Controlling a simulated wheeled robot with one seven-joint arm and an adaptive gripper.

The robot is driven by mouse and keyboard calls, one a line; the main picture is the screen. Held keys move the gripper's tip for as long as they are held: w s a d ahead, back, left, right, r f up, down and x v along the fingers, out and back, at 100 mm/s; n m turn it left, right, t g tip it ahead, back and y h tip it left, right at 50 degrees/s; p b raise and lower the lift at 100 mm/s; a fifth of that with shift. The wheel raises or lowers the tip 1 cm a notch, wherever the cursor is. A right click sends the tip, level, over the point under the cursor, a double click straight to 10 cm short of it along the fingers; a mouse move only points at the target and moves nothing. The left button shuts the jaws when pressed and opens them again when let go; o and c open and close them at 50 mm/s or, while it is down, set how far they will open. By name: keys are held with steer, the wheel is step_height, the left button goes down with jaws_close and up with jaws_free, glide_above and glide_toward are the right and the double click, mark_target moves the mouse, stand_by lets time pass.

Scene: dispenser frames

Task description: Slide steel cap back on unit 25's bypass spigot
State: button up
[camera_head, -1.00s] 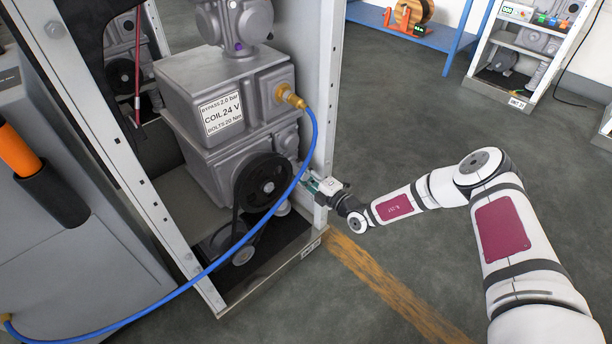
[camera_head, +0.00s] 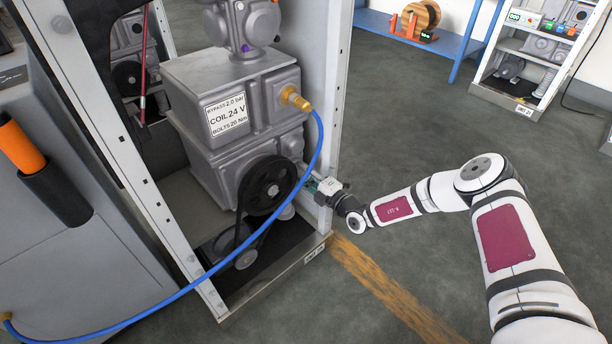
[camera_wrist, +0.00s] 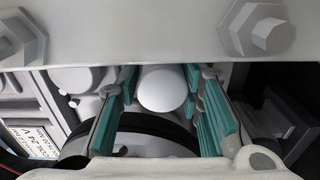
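Unit 25 is the grey pump unit (camera_head: 240,135) in the open frame at the left, labelled COIL 24 V. In the wrist view, a smooth, pale round end, which looks like the steel cap (camera_wrist: 163,88), sits between the teal pads of my gripper (camera_wrist: 161,92). The pads lie against both its sides with no clear gap. The bypass spigot is not visible; it may be hidden behind the cap.
The white post (camera_head: 331,110) stands close to my gripper, and its bolted edge (camera_wrist: 160,45) crosses the wrist view's top. A blue hose (camera_head: 318,150) loops down in front of the unit from a brass fitting (camera_head: 296,98). The floor (camera_head: 430,130) at right is clear.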

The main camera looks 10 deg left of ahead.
steer(key=shift+o, duration=1.2)
steer(key=shift+s+d, duration=0.1)
steer(key=shift+d, duration=0.05)
steer(key=v, duration=1.1)
steer(key=shift+s+d, duration=0.25)
